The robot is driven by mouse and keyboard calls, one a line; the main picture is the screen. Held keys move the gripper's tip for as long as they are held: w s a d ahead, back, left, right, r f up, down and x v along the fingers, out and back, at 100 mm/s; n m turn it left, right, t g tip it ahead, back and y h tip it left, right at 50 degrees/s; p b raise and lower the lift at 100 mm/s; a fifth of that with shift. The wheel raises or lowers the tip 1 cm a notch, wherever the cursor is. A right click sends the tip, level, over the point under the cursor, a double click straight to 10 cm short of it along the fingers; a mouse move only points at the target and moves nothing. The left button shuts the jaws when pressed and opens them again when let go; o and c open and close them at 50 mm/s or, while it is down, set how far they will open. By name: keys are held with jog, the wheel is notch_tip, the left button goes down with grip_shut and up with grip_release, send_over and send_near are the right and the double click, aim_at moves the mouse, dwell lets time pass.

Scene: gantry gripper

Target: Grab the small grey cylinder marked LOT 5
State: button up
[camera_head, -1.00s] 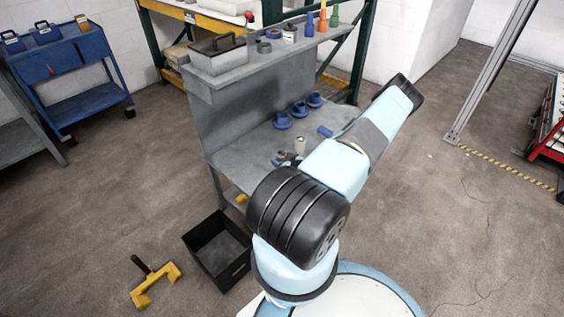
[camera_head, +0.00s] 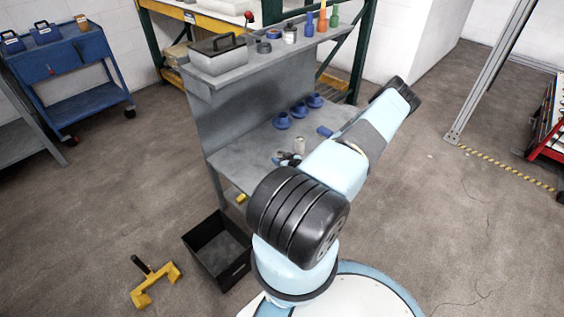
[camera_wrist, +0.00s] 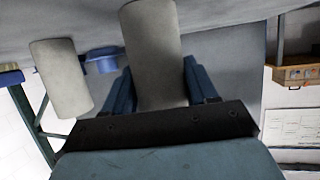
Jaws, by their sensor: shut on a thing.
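My gripper (camera_wrist: 160,82) shows in the wrist view with its two blue fingers on either side of a small grey cylinder (camera_wrist: 153,45), shut on it. No marking can be read on this cylinder. A second pale grey cylinder (camera_wrist: 62,78) stands apart to the left in the wrist view. In the head view, my gripper (camera_head: 289,159) is low over the bench top, partly hidden by my arm. A pale cylinder (camera_head: 300,145) stands just behind it. No LOT 5 label is legible in either view.
The grey bench (camera_head: 245,145) holds several blue flanged parts (camera_head: 299,110) towards the back and a small blue piece (camera_head: 324,131) near my arm. Its upper shelf carries a grey toolbox (camera_head: 217,55) and bottles. A black bin (camera_head: 218,250) stands on the floor.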

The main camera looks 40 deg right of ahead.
jog(key=c, duration=0.4)
jog(key=shift+o, duration=0.2)
jog(key=shift+r, duration=0.1)
